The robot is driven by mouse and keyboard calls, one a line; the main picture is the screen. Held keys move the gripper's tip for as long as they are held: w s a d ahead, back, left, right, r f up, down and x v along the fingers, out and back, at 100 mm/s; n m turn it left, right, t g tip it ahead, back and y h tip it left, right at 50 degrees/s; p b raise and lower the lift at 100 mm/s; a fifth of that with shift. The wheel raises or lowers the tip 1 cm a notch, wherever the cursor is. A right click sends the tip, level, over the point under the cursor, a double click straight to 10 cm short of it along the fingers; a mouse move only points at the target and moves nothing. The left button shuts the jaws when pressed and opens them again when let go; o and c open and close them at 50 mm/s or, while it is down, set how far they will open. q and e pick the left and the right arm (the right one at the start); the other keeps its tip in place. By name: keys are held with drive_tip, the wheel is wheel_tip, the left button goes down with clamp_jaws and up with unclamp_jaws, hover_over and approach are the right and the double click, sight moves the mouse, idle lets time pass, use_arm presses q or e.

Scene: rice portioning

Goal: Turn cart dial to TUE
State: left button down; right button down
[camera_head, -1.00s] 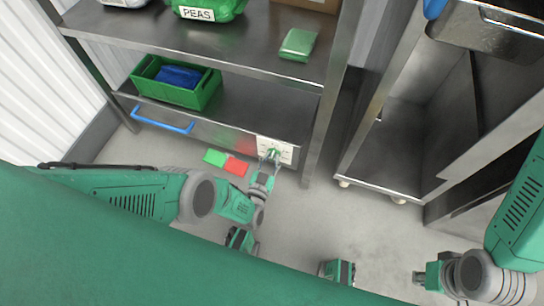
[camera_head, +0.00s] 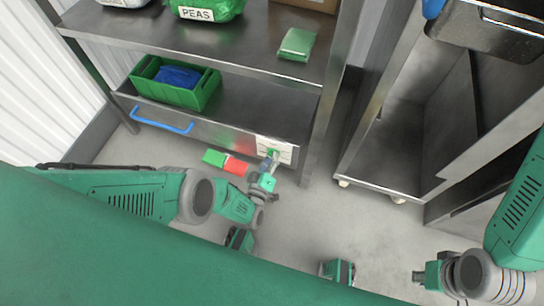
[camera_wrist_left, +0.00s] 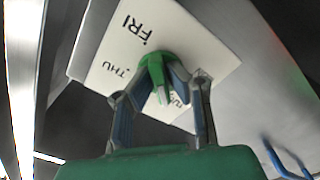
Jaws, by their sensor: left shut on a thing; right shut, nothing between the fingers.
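The dial plate (camera_head: 277,148) is a white square on the right end of the cart's lower front panel. In the left wrist view the plate (camera_wrist_left: 105,50) shows FRI and THU, and part of another label that the gripper partly covers. The green dial knob (camera_wrist_left: 158,70) sits at its middle, and its pointer mark cannot be read clearly. My left gripper (camera_head: 270,162) is shut on the knob, with a finger on each side of it in the left wrist view (camera_wrist_left: 160,98). My right gripper (camera_head: 420,279) is shut and empty at the lower right, far from the dial.
A blue handle (camera_head: 163,126) sits on the panel left of the dial. A green crate (camera_head: 200,97) with a blue item stands on the lower shelf. Green and red pieces (camera_head: 236,167) show near the panel's lower edge. A metal rack (camera_head: 385,150) stands right.

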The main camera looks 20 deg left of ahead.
use_arm(q)
drive_tip(key=shift+s+f+n, duration=0.2)
drive_tip(key=shift+f+n, duration=0.05)
drive_tip(key=shift+n, duration=0.85)
drive_tip(key=c, duration=1.6)
unclamp_jaws()
drive_tip(key=shift+w+r, duration=0.1)
drive_tip(key=shift+r, duration=0.1)
drive_tip(key=shift+w+r, duration=0.15)
drive_tip(key=shift+r, duration=4.7)
